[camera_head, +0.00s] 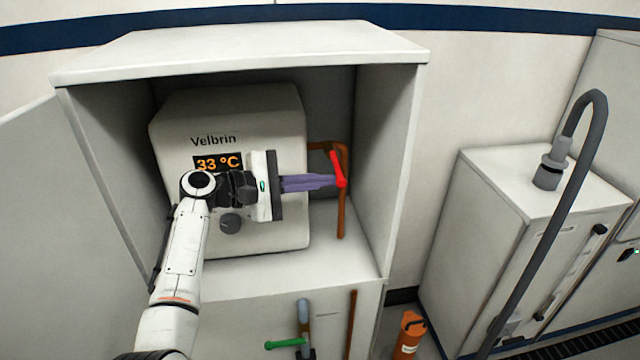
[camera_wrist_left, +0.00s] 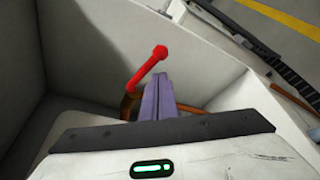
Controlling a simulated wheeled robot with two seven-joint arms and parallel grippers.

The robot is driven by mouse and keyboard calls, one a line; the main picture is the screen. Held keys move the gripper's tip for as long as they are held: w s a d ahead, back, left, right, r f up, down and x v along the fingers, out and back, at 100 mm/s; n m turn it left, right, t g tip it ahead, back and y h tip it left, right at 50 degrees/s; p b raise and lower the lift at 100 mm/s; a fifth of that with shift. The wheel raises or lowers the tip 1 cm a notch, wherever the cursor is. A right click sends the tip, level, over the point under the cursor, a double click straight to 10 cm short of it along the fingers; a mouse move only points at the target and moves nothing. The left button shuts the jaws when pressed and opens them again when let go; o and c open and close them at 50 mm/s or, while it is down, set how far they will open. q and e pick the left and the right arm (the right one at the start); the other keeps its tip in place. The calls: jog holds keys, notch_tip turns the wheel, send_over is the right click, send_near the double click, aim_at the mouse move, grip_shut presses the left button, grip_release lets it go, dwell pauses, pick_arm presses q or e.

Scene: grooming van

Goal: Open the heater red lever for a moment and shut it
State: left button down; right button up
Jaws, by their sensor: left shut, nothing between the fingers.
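The heater (camera_head: 270,110) is a pale box marked Velbrin, showing 33 °C, inside an open cabinet. The red lever (camera_head: 336,168) is on a copper pipe (camera_head: 342,215) at the heater's right side. My left gripper (camera_head: 338,182) reaches across the heater's front. Its purple fingers are shut and empty, with the tips at the lever's lower end in the head view. In the left wrist view the lever (camera_wrist_left: 147,69) slants up right, just left of the fingers (camera_wrist_left: 160,80). I cannot tell whether they touch. My right gripper is not in view.
The cabinet's right wall (camera_head: 385,150) is close to the lever. A green-handled valve (camera_head: 285,344) is below the cabinet floor. An orange canister (camera_head: 409,335) stands lower right, and a white unit with a grey hose (camera_head: 530,285) is farther right.

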pick_arm(q)
jog(key=v, duration=1)
jog(key=s+a+f+m+y, duration=0.1)
jog(key=s+a+f+y, duration=0.2)
jog(key=f, duration=0.7)
jog(key=s+a+f+m+y, duration=0.25)
jog(key=s+f, duration=0.35)
jog(key=f, duration=0.4)
jog(key=s+a+f+m+y, duration=0.15)
jog(key=s+f+y, duration=0.25)
jog(key=f, duration=0.7)
jog(key=s+f+m+y, duration=0.1)
jog(key=s+f+m, duration=0.2)
jog(key=s, duration=0.7)
jog(key=s+d+f+m+t+y, duration=0.1)
jog(key=s+f+m, duration=0.1)
jog(key=s+m, duration=0.4)
jog(key=s, duration=0.5)
jog(key=shift+d+f, duration=0.25)
jog(key=shift+f, duration=0.1)
